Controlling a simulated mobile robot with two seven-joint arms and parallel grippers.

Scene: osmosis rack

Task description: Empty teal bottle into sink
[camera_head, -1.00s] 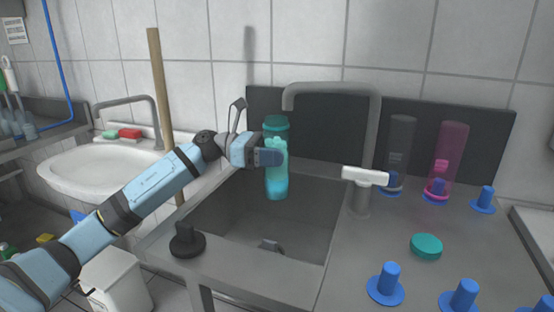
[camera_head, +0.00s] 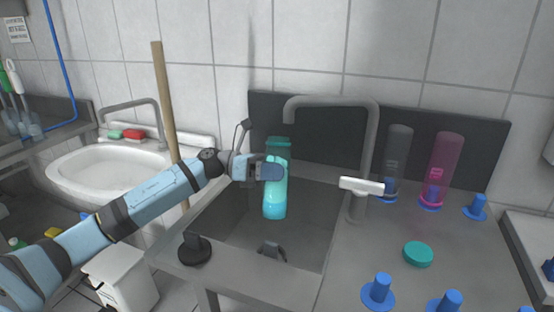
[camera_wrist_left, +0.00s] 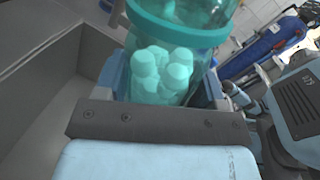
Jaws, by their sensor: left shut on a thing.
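The teal bottle (camera_head: 275,203) is see-through and shows above the sink basin in the head view, close to upright, with its open rim at the top. My left gripper (camera_head: 272,172) is shut around its middle. In the left wrist view the bottle (camera_wrist_left: 180,35) fills the top centre, with pale finger-like shapes showing through its wall. The grey metal sink (camera_head: 227,225) lies below the bottle. A teal round cap (camera_head: 418,254) lies on the counter to the right. My right gripper is not clearly in view.
The faucet (camera_head: 362,200) with its white handle stands right of the bottle, its spout arching behind it. Grey (camera_head: 397,160) and pink (camera_head: 442,165) bottles stand upside down on blue pegs. A black knob (camera_head: 194,248) sits on the sink's front-left edge. A wooden pole (camera_head: 166,105) stands left.

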